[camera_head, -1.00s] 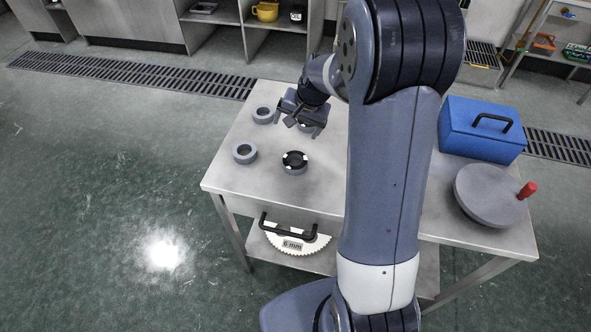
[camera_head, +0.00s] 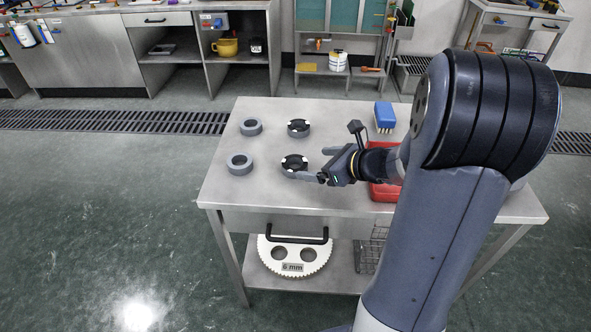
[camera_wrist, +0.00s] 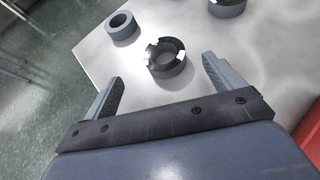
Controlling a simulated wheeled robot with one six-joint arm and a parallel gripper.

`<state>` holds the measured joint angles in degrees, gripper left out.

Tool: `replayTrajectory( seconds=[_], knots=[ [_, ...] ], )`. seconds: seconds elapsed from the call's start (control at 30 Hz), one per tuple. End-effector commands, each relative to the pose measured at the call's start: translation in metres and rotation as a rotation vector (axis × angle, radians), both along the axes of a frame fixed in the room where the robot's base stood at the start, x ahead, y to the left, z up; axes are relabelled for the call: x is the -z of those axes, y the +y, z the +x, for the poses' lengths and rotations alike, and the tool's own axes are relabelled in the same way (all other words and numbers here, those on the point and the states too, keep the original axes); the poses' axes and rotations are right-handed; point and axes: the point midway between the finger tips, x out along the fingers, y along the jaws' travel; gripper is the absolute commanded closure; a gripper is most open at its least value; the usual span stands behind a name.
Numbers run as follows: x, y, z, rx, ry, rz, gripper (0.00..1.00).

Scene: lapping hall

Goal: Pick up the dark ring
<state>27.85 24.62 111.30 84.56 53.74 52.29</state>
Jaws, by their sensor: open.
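Two rings with black, white-patched tops stand on the metal table (camera_head: 225,190). The nearer dark ring (camera_head: 294,163) is just off my gripper's (camera_head: 311,163) fingertips, and the farther one (camera_head: 298,127) stands behind it. My gripper reaches in from the right, low over the table, open and empty. In the wrist view the nearer dark ring (camera_wrist: 166,60) lies just beyond the two spread fingers (camera_wrist: 163,72), roughly centred between them. The farther dark ring shows partly at the top edge (camera_wrist: 228,7). I cannot tell whether a finger touches the nearer ring.
Two plain grey rings, one farther (camera_head: 251,127) and one nearer (camera_head: 239,163), stand left of the dark rings. The table's left end is clear.

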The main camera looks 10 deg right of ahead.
Motion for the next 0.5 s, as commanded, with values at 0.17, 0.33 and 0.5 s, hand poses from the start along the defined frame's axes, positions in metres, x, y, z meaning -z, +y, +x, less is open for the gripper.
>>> replayTrajectory(
  seconds=[0.17, 0.33, 0.5],
  knots=[
    [0.012, 0.012, 0.016, -0.003, 0.000, -0.002, 0.11],
    [0.020, 0.018, 0.024, -0.004, 0.001, -0.002, 0.11],
    [0.036, 0.028, 0.042, -0.006, 0.001, -0.001, 0.11]
  ],
)
